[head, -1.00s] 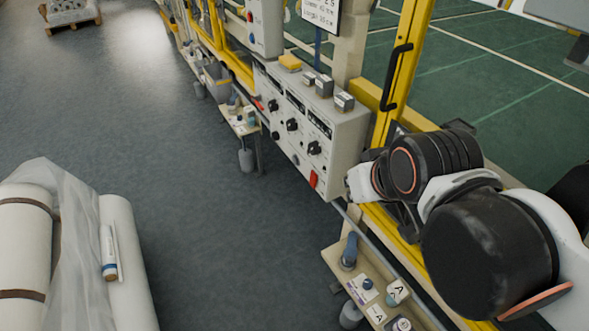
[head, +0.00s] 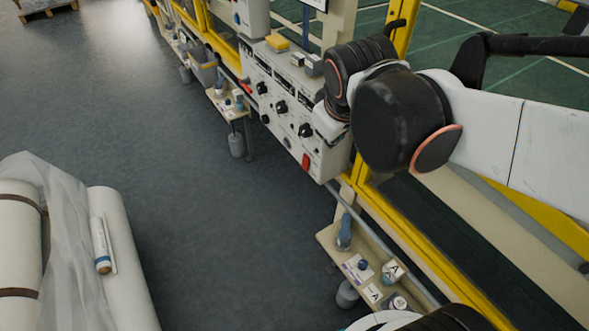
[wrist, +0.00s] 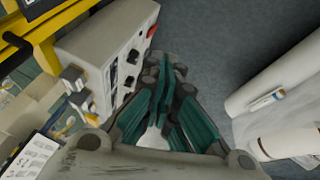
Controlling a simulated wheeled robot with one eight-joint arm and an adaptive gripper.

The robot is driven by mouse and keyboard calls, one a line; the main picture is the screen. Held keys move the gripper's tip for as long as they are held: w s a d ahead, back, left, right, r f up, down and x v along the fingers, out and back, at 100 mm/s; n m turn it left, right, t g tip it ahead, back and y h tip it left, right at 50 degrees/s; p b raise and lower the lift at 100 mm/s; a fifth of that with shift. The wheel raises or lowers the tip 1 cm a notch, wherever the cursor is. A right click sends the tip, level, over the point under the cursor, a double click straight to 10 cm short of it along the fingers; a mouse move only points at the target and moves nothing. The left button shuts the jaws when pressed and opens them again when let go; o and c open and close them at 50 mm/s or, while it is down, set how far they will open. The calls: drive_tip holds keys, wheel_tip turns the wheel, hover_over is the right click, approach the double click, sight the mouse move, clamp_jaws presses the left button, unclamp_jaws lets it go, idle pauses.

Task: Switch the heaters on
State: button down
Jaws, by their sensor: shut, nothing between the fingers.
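The grey-white control box (head: 324,160) hangs on the yellow rail in the head view. Its front has several black knobs, among them a near one (head: 305,130) and a middle one (head: 281,106). A red switch (head: 306,161) sits at its near lower corner. In the wrist view the box (wrist: 85,40) is at upper left, with the red switch (wrist: 152,31) at its far edge and a black knob (wrist: 132,56) on its face. My gripper (wrist: 164,60) is shut and empty, just beside the box face; contact cannot be told. My arm hides it in the head view.
Small blocks and a yellow item (head: 277,43) lie on the box top. A low shelf (head: 327,236) with bottles and labels sits below, nearer me. The grey floor (head: 190,200) between is clear.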

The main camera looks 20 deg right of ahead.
sight(306, 163)
drive_tip(key=w+a+f+n+g+h, duration=0.15)
drive_tip(key=w+f+n, duration=0.25)
drive_tip(key=w, duration=0.4)
drive_tip(key=w+a+f+n+h, duration=0.1)
drive_tip(key=w+a+f+n, duration=0.1)
drive_tip(key=w+f+n, duration=0.45)
drive_tip(key=w+a+f+n+g+h+b, duration=0.1)
drive_tip(key=w+a+f+n+h, duration=0.1)
drive_tip(key=f, duration=0.8)
drive_tip(key=w+a+f+n+h+b, duration=0.1)
drive_tip(key=w+a+f+n, duration=0.3)
drive_tip(key=f, duration=0.6)
drive_tip(key=shift+w+a+f+g+h, duration=0.3)
drive_tip(key=shift+w+a+g+h, duration=0.05)
drive_tip(key=shift+w, duration=0.45)
drive_tip(key=d+r+b+x, duration=0.1)
drive_tip(key=b+x, duration=0.4)
drive_tip(key=x, duration=0.7)
drive_tip(key=shift+w+d+b, duration=0.3)
drive_tip(key=shift+w+d, duration=0.15)
drive_tip(key=shift+d, duration=0.35)
